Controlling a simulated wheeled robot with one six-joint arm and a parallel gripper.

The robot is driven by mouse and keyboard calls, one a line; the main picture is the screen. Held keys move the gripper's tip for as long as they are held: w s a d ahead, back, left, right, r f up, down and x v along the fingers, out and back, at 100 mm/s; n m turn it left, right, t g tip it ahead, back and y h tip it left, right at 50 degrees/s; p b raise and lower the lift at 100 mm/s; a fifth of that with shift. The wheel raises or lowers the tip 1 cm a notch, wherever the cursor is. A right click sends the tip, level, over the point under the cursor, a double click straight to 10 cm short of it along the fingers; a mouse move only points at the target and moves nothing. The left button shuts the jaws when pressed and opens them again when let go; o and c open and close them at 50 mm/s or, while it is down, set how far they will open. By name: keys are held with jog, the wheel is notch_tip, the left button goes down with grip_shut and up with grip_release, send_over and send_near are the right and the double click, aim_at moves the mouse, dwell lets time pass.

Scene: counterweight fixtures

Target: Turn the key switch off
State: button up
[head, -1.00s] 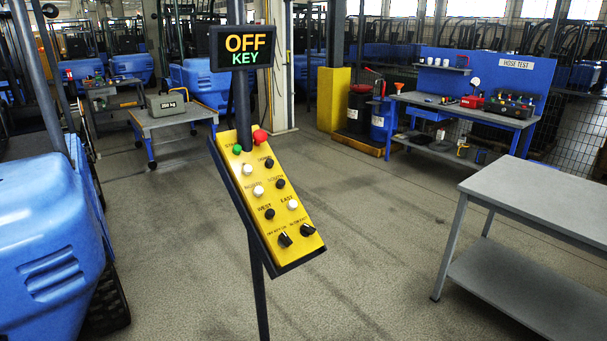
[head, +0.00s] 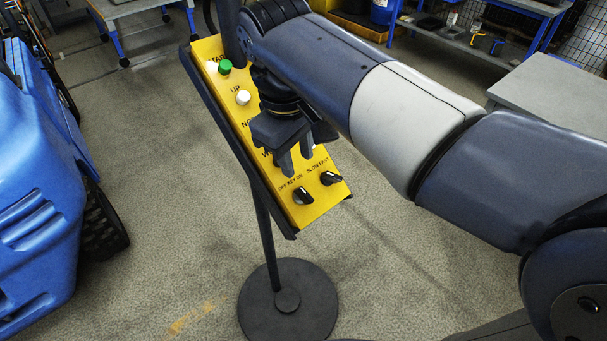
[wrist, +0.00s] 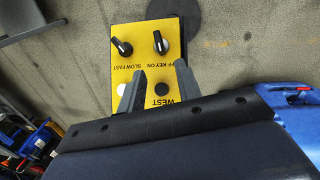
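The yellow control panel (head: 318,203) stands tilted on a dark post. The key switch (head: 303,195) is a black knob with a white mark, labelled OFF KEY ON, at the panel's lower left. It also shows in the wrist view (wrist: 160,42), where the panel is upside down. I cannot tell surely which setting it points to. My gripper (head: 297,167) is above the panel, just up from the key switch. Its fingers are apart and empty in the wrist view (wrist: 160,70), not touching the switch. My gripper and arm hide several middle and upper buttons.
A SLOW FAST knob (head: 331,178) sits close to the right of the key switch. The white UP button (head: 243,97) and a green button (head: 225,67) are higher up. A blue machine (head: 35,190) stands left; a grey table (head: 550,85) right. The round post base (head: 262,310) is on the floor.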

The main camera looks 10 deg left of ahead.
aim_at(302, 190)
jog(key=f, duration=0.6)
jog(key=w+f, duration=0.1)
jog(key=f, duration=0.3)
jog(key=shift+d+f, duration=0.1)
jog(key=shift+d, duration=0.3)
jog(key=shift+c, duration=0.2)
jog(key=c, duration=0.6)
